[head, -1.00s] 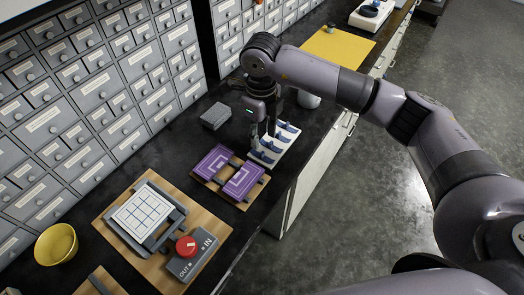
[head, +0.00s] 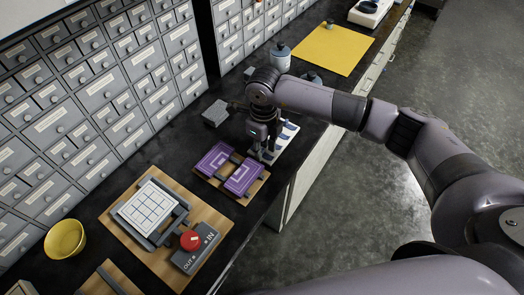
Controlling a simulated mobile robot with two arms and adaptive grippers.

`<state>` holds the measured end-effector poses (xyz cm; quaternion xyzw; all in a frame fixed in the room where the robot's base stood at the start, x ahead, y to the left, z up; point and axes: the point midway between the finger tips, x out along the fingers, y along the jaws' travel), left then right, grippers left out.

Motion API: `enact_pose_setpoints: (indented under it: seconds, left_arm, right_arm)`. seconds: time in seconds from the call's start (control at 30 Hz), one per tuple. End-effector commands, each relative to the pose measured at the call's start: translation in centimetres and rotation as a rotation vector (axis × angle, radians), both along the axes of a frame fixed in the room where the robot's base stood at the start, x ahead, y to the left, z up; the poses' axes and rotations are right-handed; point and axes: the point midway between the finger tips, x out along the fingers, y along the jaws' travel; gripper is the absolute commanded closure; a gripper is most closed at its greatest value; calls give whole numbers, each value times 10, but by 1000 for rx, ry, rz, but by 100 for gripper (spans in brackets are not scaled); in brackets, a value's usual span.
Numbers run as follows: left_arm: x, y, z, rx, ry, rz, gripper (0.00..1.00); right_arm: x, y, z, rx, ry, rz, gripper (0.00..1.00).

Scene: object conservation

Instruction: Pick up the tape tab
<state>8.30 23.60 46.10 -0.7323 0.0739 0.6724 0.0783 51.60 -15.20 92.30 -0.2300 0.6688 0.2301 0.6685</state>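Dark blue tape tabs (head: 288,130) sit in a row on a white tray (head: 284,148) on the dark counter. My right gripper (head: 264,154) points down at the near left part of the tray, low over the tabs. Its fingers and wrist cover part of the row. The fingertips are small and dark here, so I cannot tell whether they are open or closed on a tab. My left gripper is not in view.
A board with two purple framed pieces (head: 240,178) lies just in front of the tray. Nearer are a gridded plate (head: 148,206), a red knob (head: 190,240) and a yellow bowl (head: 66,239). A grey block (head: 215,113) lies left of the gripper. Drawer cabinets line the back.

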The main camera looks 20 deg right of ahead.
Motion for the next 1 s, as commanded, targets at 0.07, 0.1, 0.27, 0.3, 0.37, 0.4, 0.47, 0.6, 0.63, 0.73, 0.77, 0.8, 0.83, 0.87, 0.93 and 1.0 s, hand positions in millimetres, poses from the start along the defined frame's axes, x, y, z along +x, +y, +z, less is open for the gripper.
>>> enact_pose_setpoints:
  seconds: [0.07,0.1,0.27,0.3,0.37,0.4,0.47,0.6,0.63,0.73,0.77,0.8,0.83,0.87,0.93,1.0]
  left_arm:
    - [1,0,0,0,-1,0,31]
    - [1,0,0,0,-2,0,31]
    - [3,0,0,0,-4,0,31]
    - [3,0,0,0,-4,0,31]
    - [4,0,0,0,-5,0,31]
    - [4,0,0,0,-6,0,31]
    - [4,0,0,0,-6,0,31]
    - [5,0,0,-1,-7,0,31]
    - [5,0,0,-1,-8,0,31]
    - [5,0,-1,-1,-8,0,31]
    - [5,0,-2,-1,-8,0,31]
    - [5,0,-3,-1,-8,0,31]
    - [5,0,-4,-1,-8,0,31]
    - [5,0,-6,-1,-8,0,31]
    - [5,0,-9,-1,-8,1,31]
    - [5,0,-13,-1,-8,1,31]
  right_arm:
    - [0,0,0,0,0,0,78]
    - [0,0,0,0,0,0,81]
    - [0,0,0,0,0,0,91]
    - [0,0,0,0,0,0,94]
    - [0,0,0,0,0,0,98]
    - [0,0,0,0,0,0,98]
    - [0,0,0,0,0,0,98]
    - [0,0,1,1,-1,0,98]
    - [0,0,1,1,-1,0,98]
    - [1,0,6,0,-2,0,98]
    - [1,0,8,1,-3,0,98]
    - [1,0,11,0,-2,0,98]
    - [1,0,14,0,-3,-1,98]
    - [1,0,18,2,-4,-1,98]
    - [1,0,30,1,-6,0,98]
    - [2,0,44,1,-7,1,98]
